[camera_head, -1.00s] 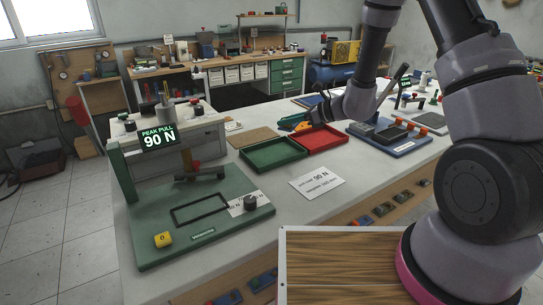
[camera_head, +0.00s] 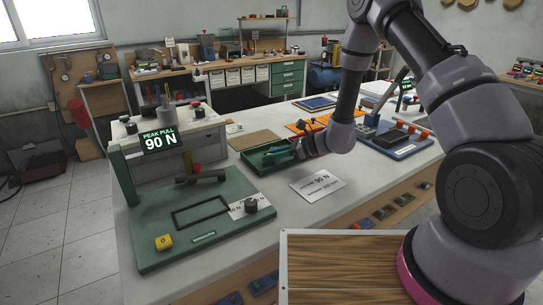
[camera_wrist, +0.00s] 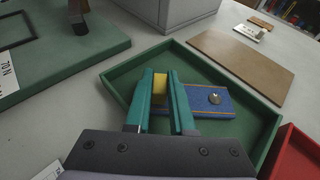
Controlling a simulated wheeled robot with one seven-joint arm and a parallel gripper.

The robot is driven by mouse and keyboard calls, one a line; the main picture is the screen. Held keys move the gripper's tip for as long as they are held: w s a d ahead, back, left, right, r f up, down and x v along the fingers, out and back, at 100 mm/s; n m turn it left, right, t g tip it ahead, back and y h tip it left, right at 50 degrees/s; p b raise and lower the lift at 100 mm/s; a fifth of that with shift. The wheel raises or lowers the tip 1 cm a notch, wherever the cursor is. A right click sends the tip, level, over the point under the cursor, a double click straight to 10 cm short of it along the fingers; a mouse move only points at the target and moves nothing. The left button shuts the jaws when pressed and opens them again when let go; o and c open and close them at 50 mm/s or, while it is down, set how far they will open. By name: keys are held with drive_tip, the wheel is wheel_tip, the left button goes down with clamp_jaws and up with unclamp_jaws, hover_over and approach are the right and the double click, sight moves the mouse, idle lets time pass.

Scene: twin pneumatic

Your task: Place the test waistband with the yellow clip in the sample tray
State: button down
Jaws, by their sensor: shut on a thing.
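The waistband is a blue strip (camera_wrist: 212,103) with thin yellow lines, a round metal stud and a yellow clip (camera_wrist: 160,87). My gripper (camera_wrist: 160,78) has its teal fingers shut on the yellow clip, with the strip reaching to the right of them. The strip is within the outline of the green tray (camera_wrist: 250,122); I cannot tell whether it touches the floor. In the head view my gripper (camera_head: 298,149) is over the right part of the green tray (camera_head: 260,157), and the waistband is too small to make out clearly.
A brown board (camera_wrist: 238,62) lies behind. A green test rig (camera_head: 155,257) with a "90 N" display (camera_head: 160,140) stands left. A printed card (camera_head: 317,185) lies in front.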

drive_tip(key=shift+f, duration=0.15)
drive_tip(key=c, duration=0.8)
unclamp_jaws()
drive_tip(key=shift+o, duration=0.2)
